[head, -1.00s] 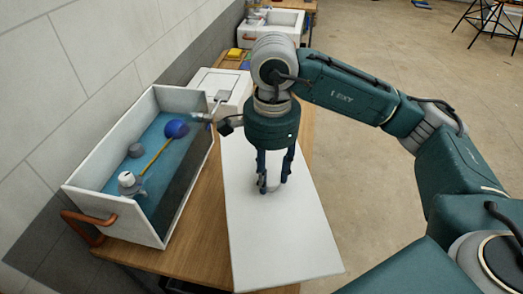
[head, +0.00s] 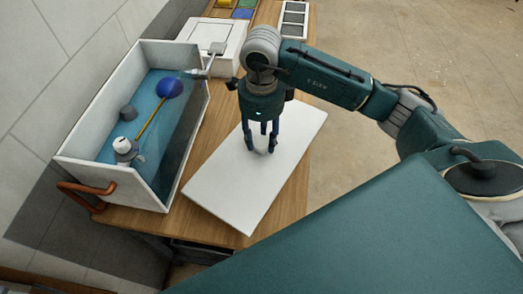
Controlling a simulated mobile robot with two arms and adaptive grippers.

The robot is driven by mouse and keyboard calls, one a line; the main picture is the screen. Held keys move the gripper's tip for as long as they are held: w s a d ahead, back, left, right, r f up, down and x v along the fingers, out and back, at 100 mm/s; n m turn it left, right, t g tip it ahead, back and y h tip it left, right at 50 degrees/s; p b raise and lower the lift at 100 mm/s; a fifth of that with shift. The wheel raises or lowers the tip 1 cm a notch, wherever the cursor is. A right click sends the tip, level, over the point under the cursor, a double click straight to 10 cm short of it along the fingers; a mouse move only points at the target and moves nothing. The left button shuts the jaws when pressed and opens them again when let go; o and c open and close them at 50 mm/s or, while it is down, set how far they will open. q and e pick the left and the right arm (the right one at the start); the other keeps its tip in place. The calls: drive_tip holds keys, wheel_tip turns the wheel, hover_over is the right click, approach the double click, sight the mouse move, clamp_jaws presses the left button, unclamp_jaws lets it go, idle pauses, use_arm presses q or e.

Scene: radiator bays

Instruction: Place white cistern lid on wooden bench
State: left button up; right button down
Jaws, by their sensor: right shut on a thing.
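The white cistern lid (head: 230,194) is a flat rectangular slab, turned at an angle over the front part of the wooden bench (head: 293,208). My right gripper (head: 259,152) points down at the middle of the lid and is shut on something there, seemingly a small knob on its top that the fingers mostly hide. The lid looks to be at or just above the bench top; I cannot tell whether it touches. The open white cistern (head: 185,150) stands just left of the lid, with water, a blue float and a brass rod inside. My left gripper is not in view.
An orange-brown pipe handle (head: 75,196) sticks out at the cistern's front left. A white box (head: 213,42) with a tap-like fitting, a framed panel (head: 293,20) and coloured trays (head: 240,10) are farther back. The tiled wall is on the left; open floor lies right.

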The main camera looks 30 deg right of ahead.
sight(262, 142)
wheel_tip(262, 142, down, 3)
drive_tip(key=shift+f, duration=0.2)
wheel_tip(262, 142, down, 4)
drive_tip(key=shift+f+p, duration=0.2)
drive_tip(key=shift+p, duration=0.45)
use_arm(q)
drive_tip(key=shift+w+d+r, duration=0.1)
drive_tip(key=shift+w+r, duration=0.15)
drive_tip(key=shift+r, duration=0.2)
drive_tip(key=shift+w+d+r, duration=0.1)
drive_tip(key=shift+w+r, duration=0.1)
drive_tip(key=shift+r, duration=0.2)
use_arm(e)
drive_tip(key=c, duration=1.5)
unclamp_jaws()
drive_tip(key=shift+f, duration=0.2)
drive_tip(key=shift+c, duration=0.2)
drive_tip(key=o, duration=0.4)
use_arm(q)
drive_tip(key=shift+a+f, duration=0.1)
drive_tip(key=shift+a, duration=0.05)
use_arm(e)
drive_tip(key=shift+r, duration=0.1)
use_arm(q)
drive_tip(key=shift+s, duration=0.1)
use_arm(e)
drive_tip(key=shift+r, duration=0.1)
